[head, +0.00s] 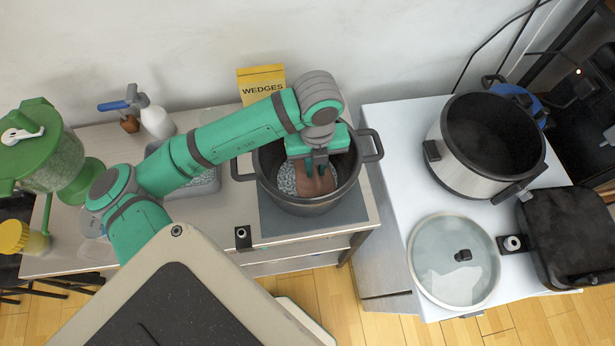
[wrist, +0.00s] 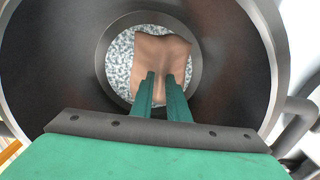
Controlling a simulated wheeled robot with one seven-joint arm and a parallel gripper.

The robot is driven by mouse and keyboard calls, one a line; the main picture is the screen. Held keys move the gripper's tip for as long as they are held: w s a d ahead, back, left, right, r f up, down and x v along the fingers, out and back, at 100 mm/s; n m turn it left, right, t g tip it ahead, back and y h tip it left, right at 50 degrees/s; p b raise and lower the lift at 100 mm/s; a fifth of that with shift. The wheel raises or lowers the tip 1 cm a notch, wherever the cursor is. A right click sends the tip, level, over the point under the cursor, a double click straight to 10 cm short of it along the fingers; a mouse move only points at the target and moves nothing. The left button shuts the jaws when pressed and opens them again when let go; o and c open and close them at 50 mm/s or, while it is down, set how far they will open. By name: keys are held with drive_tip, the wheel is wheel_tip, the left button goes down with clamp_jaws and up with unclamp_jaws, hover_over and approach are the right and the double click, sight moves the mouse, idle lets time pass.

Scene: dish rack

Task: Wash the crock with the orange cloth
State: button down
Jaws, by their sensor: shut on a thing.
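The crock (head: 302,206), a dark pot with two side handles, stands on a grey square plate on the counter. The orange cloth (head: 316,184), brownish orange here, is inside it. My gripper (head: 316,164) reaches down into the crock from above, with its two green fingers shut on the cloth. In the wrist view, the fingers (wrist: 160,82) pinch the near part of the cloth (wrist: 162,50), which spreads over part of the speckled crock bottom. The crock's dark inner wall (wrist: 85,70) surrounds the fingers. Whether the cloth touches the bottom is hard to tell.
A silver pot (head: 462,165) and a glass lid (head: 454,262) are on the white surface to the right, with a black appliance (head: 568,232) beside them. A yellow "WEDGES" box (head: 260,80) stands behind the crock. A green dispenser (head: 50,150) and white bottle (head: 157,120) are left.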

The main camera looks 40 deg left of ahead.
drive_tip(key=shift+w+d, duration=0.4)
drive_tip(key=shift+w, duration=0.05)
drive_tip(key=shift+s+a, duration=2.15)
drive_tip(key=shift+s, duration=0.3)
drive_tip(key=shift+w+d, duration=2.15)
drive_tip(key=shift+w, duration=0.3)
drive_tip(key=shift+s+a, duration=2.15)
drive_tip(key=shift+s, duration=0.3)
drive_tip(key=shift+w+d, duration=2.2)
drive_tip(key=shift+w, duration=0.3)
drive_tip(key=shift+s+a+r, duration=0.3)
drive_tip(key=shift+s+a, duration=0.25)
drive_tip(key=shift+s, duration=0.1)
drive_tip(key=shift+s+a+r, duration=0.25)
drive_tip(key=shift+s+a, duration=0.3)
drive_tip(key=shift+s, duration=0.05)
drive_tip(key=shift+r, duration=0.15)
wheel_tip(320, 180, up, 20)
